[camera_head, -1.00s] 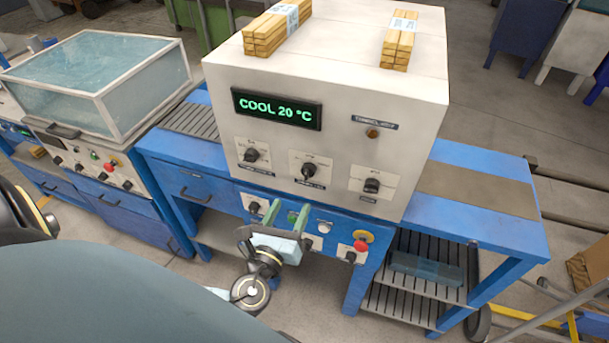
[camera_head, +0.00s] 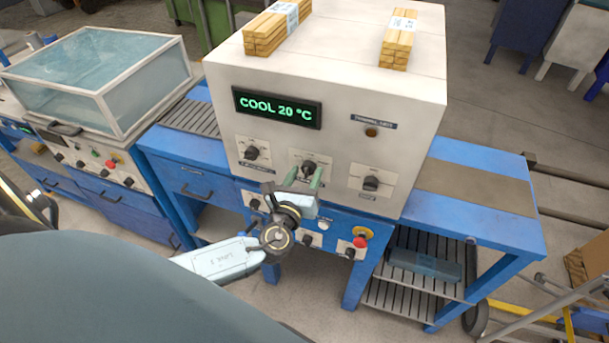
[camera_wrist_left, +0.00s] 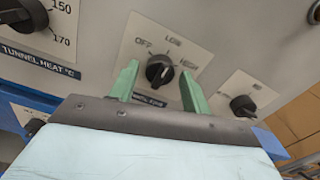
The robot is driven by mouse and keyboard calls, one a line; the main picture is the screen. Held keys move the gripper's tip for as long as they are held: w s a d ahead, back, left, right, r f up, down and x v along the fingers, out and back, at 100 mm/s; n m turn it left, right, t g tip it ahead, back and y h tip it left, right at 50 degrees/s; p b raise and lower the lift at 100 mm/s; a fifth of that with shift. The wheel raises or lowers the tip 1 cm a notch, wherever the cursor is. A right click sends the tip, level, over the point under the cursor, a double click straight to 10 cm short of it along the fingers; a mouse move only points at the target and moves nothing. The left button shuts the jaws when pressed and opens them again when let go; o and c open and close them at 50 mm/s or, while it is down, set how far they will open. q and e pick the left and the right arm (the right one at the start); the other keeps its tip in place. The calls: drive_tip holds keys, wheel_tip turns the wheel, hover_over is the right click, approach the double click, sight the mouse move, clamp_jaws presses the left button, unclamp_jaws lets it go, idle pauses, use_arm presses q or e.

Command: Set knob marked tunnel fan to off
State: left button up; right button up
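The tunnel fan knob (camera_wrist_left: 159,70) is black, on a pale plate marked OFF, LOW and HIGH, in the middle of the left wrist view. Its label below is partly hidden by my gripper. I cannot tell for sure which mark its pointer is at. In the head view it is the middle knob (camera_head: 309,167) of the white cabinet's row. My left gripper (camera_head: 306,176) is open in front of it. In the left wrist view the green fingertips (camera_wrist_left: 159,78) stand on either side of the knob, with gaps visible. My right gripper is not in view.
A tunnel heat knob (camera_wrist_left: 25,16) is left of the fan knob and another black knob (camera_wrist_left: 243,105) is right. The display (camera_head: 277,107) reads COOL 20 °C. Below are a red button (camera_head: 360,243) and more knobs on the blue panel. Wood bundles (camera_head: 400,40) lie on top.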

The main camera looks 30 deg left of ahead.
use_arm(q)
drive_tip(key=c, duration=0.8)
drive_tip(key=shift+o, duration=0.2)
drive_tip(key=shift+f+n+b, duration=0.15)
drive_tip(key=shift+n+b, duration=0.9)
drive_tip(key=shift+n, duration=0.05)
drive_tip(key=n+b, duration=0.2)
drive_tip(key=n, duration=0.1)
drive_tip(key=shift+n+b, duration=0.3)
drive_tip(key=shift+b, duration=0.1)
drive_tip(key=n+b, duration=0.2)
drive_tip(key=n, duration=0.1)
drive_tip(key=shift+n+b, duration=0.9)
drive_tip(key=shift+n, duration=0.7)
drive_tip(key=shift+r, duration=0.2)
